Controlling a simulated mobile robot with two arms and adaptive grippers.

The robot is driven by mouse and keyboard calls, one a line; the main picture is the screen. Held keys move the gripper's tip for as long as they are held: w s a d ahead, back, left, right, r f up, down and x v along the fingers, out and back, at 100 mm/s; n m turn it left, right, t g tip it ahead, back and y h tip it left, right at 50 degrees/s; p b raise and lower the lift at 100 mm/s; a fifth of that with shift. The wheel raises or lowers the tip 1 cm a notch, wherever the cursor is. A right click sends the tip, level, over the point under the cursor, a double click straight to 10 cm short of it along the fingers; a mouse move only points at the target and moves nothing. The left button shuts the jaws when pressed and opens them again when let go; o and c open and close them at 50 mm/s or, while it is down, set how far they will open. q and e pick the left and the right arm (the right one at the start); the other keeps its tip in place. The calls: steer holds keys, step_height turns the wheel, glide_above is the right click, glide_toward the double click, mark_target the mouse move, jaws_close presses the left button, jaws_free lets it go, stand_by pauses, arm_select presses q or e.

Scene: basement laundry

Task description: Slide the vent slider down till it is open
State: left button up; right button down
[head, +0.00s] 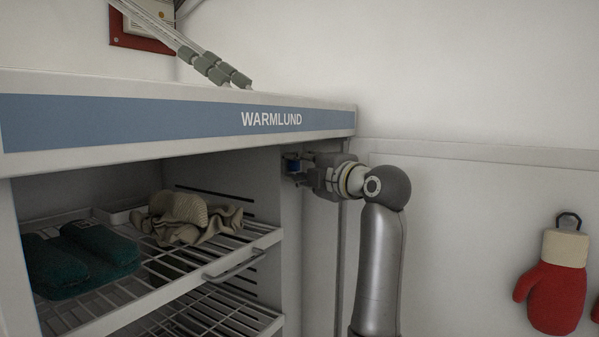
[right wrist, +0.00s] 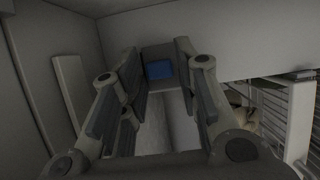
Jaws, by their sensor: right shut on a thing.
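The vent slider, a small grey piece with a blue face (head: 292,163), sits high on the right inner wall of the WARMLUND cabinet, just under its top panel. My right gripper (head: 301,170) reaches it from the right and is shut on it. In the right wrist view the blue face of the slider (right wrist: 159,70) shows between the fingertips of my right gripper (right wrist: 158,62). The fingers hide part of the slider and its track. My left gripper is not in view.
Red mitts (head: 556,295) hang on the right wall. Grey-ended poles (head: 215,68) lean above the cabinet top.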

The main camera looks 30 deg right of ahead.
step_height(320, 180, down, 4)
steer(key=shift+w+f+b, duration=0.1)
steer(key=shift+b, duration=0.95)
steer(key=c, duration=1.3)
jaws_free()
steer(key=shift+d, duration=0.1)
glide_toward(289, 184)
steer(key=s, duration=0.3)
steer(key=s+d, duration=0.1)
steer(key=s, duration=0.2)
steer(key=shift+d+r, duration=0.2)
